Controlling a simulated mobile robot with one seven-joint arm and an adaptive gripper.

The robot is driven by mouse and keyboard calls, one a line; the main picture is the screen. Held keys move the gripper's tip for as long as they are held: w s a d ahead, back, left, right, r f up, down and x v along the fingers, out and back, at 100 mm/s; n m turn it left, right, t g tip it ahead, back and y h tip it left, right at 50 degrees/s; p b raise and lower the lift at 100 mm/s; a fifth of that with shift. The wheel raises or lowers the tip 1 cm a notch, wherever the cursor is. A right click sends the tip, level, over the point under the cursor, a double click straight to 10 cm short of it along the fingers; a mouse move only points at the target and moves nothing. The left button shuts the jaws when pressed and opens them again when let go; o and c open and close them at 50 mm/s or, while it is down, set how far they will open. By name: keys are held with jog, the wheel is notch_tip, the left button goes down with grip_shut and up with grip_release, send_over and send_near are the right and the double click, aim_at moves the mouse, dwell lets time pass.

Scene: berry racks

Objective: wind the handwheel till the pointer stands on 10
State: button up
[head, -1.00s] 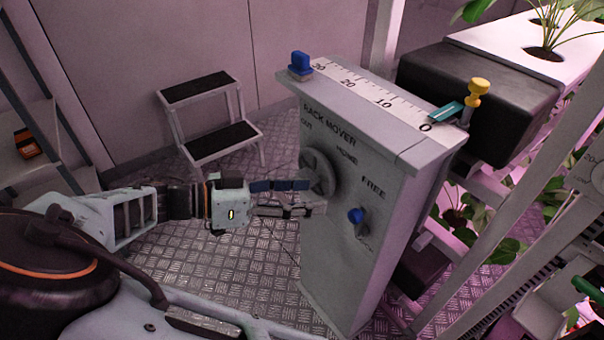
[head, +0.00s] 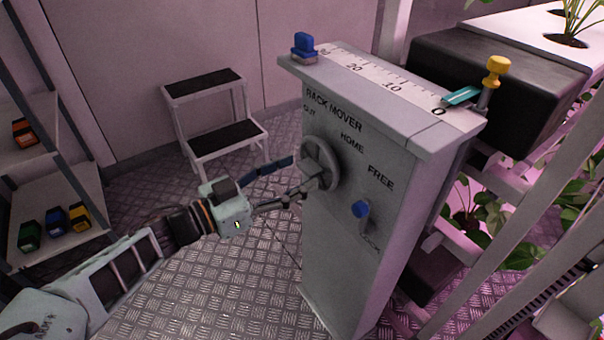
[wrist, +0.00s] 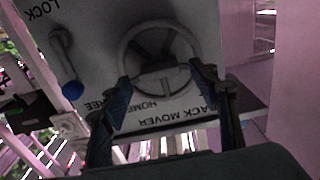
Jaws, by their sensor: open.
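The grey handwheel (head: 319,160) is on the front face of the rack mover box (head: 350,240). It also shows in the wrist view (wrist: 122,45), with a hub and a spoke. My gripper (head: 304,173) is open at the wheel. In the wrist view my gripper (wrist: 162,85) has its fingers on either side of the wheel's lower part; I cannot tell whether they touch it. The teal pointer (head: 460,97) stands near 0 on the white scale (head: 385,80), whose numbers rise toward the back left.
A blue-knobbed lever (head: 361,209) is turned toward FREE, away from LOCK. A yellow knob (head: 497,68) stands beside the pointer and a blue block (head: 304,48) at the scale's far end. A step stool (head: 210,110) stands behind; a shelf (head: 60,200) is at left.

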aim_at(316, 165)
jog(key=shift+x, duration=1.15)
jog(key=c, duration=1.2)
jog(key=shift+o, duration=0.2)
jog(key=shift+r, duration=0.1)
